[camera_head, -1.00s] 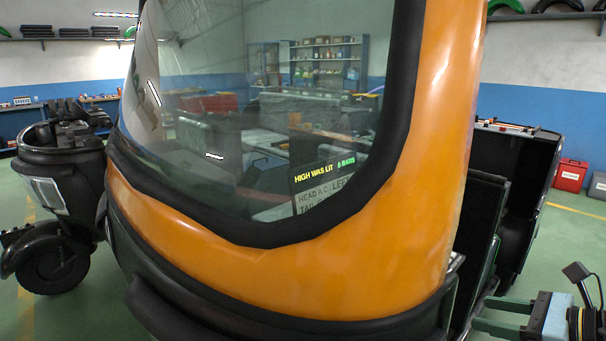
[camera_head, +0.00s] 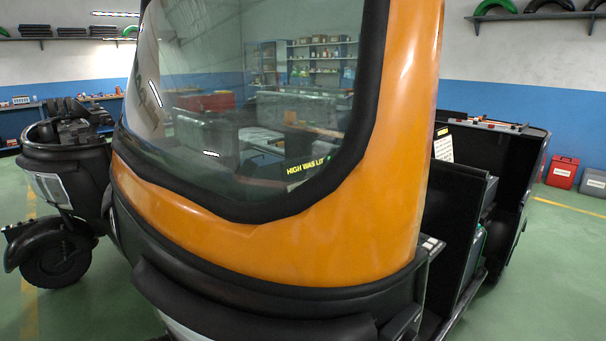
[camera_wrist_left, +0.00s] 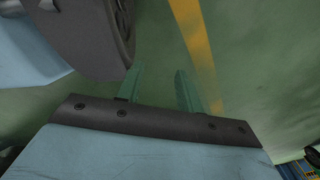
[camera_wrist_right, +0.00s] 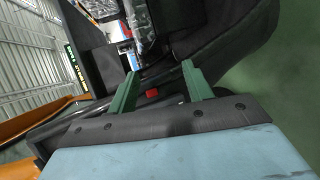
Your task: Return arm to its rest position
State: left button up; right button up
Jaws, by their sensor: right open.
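An orange and black rickshaw (camera_head: 300,250) fills the middle of the head view, with its large windscreen facing me. Neither gripper shows in the head view now. In the right wrist view my right gripper (camera_wrist_right: 158,80) has its two green fingers spread with nothing between them. Dark rickshaw body parts and a small red spot (camera_wrist_right: 152,93) lie behind the fingers. In the left wrist view my left gripper (camera_wrist_left: 158,78) also has its fingers apart and empty, over the green floor (camera_wrist_left: 250,50). A dark rounded part is beside its left finger.
Another dark three-wheeled vehicle (camera_head: 65,190) stands at the left. Red (camera_head: 562,172) and grey (camera_head: 593,182) boxes sit by the blue wall at the right. The floor at the lower right (camera_head: 545,280) is clear. A yellow line (camera_wrist_left: 195,45) runs along the floor.

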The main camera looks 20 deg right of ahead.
jog(key=s+a+f+m+g+h, duration=0.1)
jog(key=s+a+f+m+g, duration=0.1)
jog(key=s+f+m, duration=0.35)
jog(key=s+a+f+m+g+h, duration=0.1)
jog(key=s+a+f+m+g, duration=0.15)
jog(key=f, duration=0.65)
jog(key=s+a+f+m+g+h, duration=0.1)
jog(key=s+a+f+m+g, duration=0.15)
jog(key=s+f, duration=0.4)
pick_arm(q)
jog(key=s, duration=0.2)
jog(key=shift+s+a+f+p, duration=0.15)
jog(key=shift+s+p, duration=0.15)
jog(key=shift+s, duration=0.1)
pick_arm(e)
jog(key=s+a+f+m+g, duration=0.2)
jog(key=s+a+f+g, duration=0.1)
jog(key=s, duration=0.4)
jog(key=s+a+f+m+g+y, duration=0.1)
jog(key=s+a+f+m+g, duration=0.2)
jog(key=s+a+f, duration=0.2)
jog(key=s+f, duration=0.3)
